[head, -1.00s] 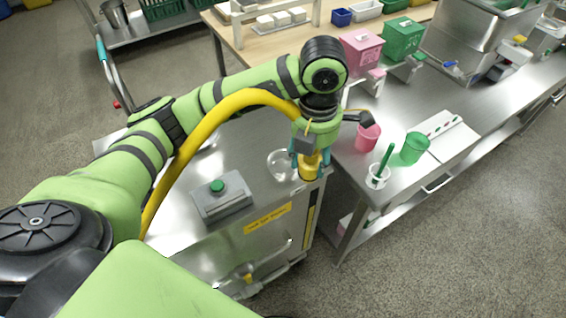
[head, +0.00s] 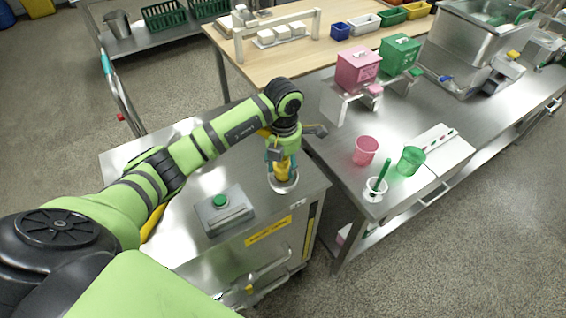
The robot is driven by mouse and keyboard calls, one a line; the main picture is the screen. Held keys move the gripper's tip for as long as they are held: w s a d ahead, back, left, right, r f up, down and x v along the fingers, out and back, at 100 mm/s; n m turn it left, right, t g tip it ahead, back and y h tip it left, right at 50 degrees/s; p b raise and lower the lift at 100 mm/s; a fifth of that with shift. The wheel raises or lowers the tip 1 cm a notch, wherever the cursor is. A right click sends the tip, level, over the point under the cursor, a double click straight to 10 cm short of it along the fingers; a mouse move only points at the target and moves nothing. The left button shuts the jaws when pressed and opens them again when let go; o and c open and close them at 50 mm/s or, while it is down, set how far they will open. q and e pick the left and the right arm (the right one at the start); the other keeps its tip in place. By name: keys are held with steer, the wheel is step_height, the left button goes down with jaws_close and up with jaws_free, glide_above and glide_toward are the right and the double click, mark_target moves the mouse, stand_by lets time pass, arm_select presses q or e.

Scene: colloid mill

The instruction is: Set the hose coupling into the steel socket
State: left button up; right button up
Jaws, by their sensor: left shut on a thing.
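The yellow hose coupling (head: 282,172) is in my left gripper (head: 281,163), which points down and is shut on it. The steel socket (head: 284,187) is a round ring on top of the steel cabinet. The coupling stands roughly upright over the socket, and its lower end appears inside the rim. How deep it sits I cannot tell. The yellow hose (head: 152,222) is mostly hidden behind my left arm. My right gripper is out of view.
A grey box with a green button (head: 220,201) stands on the cabinet, left of the socket. A steel bench to the right holds a pink cup (head: 365,151), a green cup (head: 411,160) and a white holder (head: 375,190). The cabinet top between button box and socket is clear.

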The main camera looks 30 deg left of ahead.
arm_select(q)
steer(key=shift+f, duration=0.75)
steer(key=shift+f, duration=0.1)
steer(key=shift+f, duration=0.15)
steer(key=o, duration=1.2)
steer(key=shift+o, duration=0.2)
